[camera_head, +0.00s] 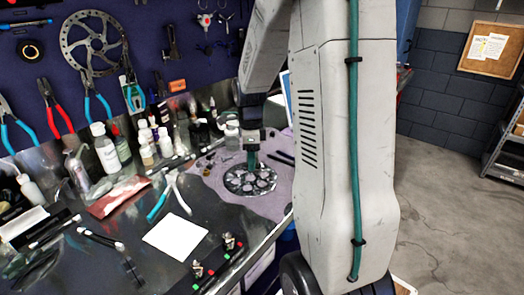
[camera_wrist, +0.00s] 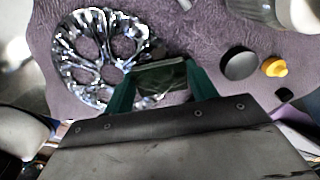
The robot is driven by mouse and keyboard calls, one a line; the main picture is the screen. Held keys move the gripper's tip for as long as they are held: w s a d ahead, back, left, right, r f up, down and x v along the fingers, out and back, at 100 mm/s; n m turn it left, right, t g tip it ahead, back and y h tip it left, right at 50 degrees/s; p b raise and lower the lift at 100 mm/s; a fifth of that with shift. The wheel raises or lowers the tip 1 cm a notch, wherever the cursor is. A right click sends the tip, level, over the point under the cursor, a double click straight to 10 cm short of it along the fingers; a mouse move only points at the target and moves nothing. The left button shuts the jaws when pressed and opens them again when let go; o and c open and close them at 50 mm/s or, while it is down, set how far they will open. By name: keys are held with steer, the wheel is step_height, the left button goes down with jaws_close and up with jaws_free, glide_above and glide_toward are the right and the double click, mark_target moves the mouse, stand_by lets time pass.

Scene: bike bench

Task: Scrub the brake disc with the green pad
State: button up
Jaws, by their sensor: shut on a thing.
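The shiny metal brake disc (camera_head: 240,184) lies flat on a purple cloth on the bench. It also shows in the wrist view (camera_wrist: 82,48), at the upper left. My gripper (camera_head: 252,163) points down over the disc's far part in the head view. In the wrist view its two green fingers (camera_wrist: 160,84) are shut on the green pad (camera_wrist: 160,75), a dark green rectangle between them. The pad overlaps the disc's right edge there. I cannot tell whether the pad touches the disc. The pad is not clearly distinguishable from the fingers in the head view.
The purple cloth (camera_head: 214,182) has a black round piece (camera_wrist: 238,63) and a yellow knob (camera_wrist: 274,67) on it. Several bottles (camera_head: 105,148) stand along the wall. Teal-handled pliers (camera_head: 159,203) and a white sheet (camera_head: 175,237) lie nearer. A larger disc (camera_head: 93,43) hangs on the wall.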

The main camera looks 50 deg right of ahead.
steer(key=shift+w+a+f, duration=0.1)
steer(key=shift+w+a, duration=0.4)
steer(key=shift+a, duration=0.05)
steer(key=shift+r, duration=4.1)
steer(key=shift+o, duration=0.4)
